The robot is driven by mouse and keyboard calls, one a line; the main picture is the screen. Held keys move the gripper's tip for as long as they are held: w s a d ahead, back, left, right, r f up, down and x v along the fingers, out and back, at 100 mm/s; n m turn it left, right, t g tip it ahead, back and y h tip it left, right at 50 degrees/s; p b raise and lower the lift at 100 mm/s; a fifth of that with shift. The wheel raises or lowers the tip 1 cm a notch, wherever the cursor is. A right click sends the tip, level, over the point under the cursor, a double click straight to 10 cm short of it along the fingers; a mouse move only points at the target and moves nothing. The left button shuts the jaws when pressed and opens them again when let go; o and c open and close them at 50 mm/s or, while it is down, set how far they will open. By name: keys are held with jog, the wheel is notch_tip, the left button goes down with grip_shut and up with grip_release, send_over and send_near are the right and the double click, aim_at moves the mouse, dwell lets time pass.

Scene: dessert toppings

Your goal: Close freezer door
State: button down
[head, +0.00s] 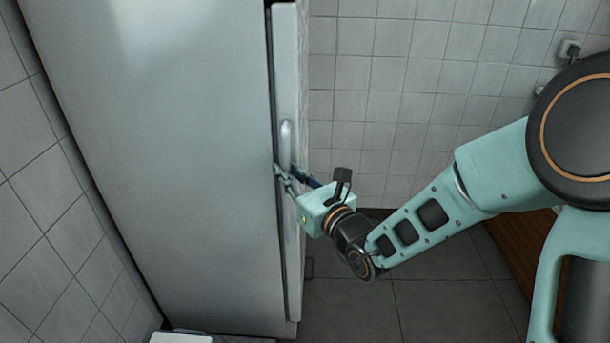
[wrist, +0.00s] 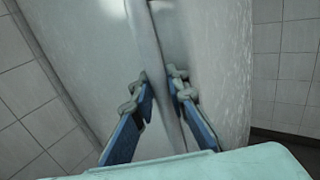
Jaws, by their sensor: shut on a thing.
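The tall grey freezer (head: 150,130) fills the left of the head view. Its freezer door (head: 287,60) is the narrow light panel along the right side, with a thin dark gap between it and the body. A pale vertical handle (head: 286,135) is on the door. My gripper (head: 287,172) is at the door's edge, by the lower end of the handle.
A tiled wall (head: 400,80) stands behind and to the right of the freezer. Dark floor tiles (head: 440,305) are clear below my arm. A wooden surface (head: 525,265) is at the lower right. A white object (head: 182,337) is at the freezer's foot.

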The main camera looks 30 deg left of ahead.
jog(key=shift+s+a+r, duration=0.1)
jog(key=shift+s+a, duration=0.2)
jog(key=shift+a, duration=0.4)
jog(key=c, duration=1.9)
grip_release()
jog(key=shift+s+a, duration=0.1)
jog(key=shift+s, duration=0.05)
jog(key=shift+w+d, duration=0.2)
jog(key=shift+d, duration=0.1)
jog(key=v, duration=0.7)
jog(key=shift+s, duration=0.25)
